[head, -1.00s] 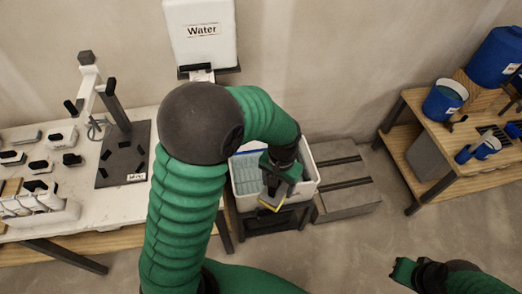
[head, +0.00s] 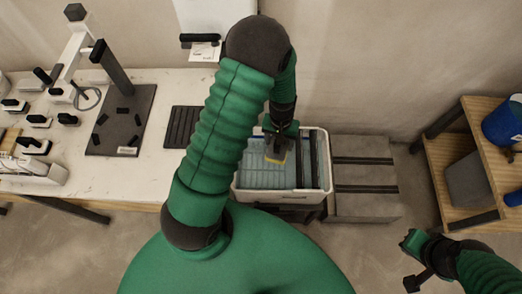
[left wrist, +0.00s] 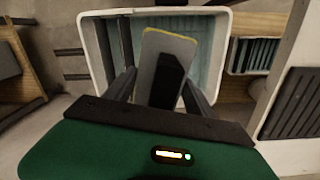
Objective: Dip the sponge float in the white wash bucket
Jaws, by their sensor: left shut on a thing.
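The white wash bucket (head: 310,192) is an open rectangular tub with ribbed, pale blue-grey insides, right of the white worktable. In the left wrist view the float (left wrist: 168,46) is a pale plate with a yellow rim and a dark handle between my fingers, in front of the tub (left wrist: 91,55). Whether the sponge touches anything inside cannot be told. My right gripper (head: 408,262) is low at the right, away from the tub; its jaws are unclear.
A grey slatted platform (head: 365,178) stands right of the tub. The white worktable (head: 75,185) at left carries a dark stand plate (head: 122,120), a dark ribbed mat (head: 184,127) and several small handled blocks. A wooden shelf (head: 447,155) with blue buckets stands at right.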

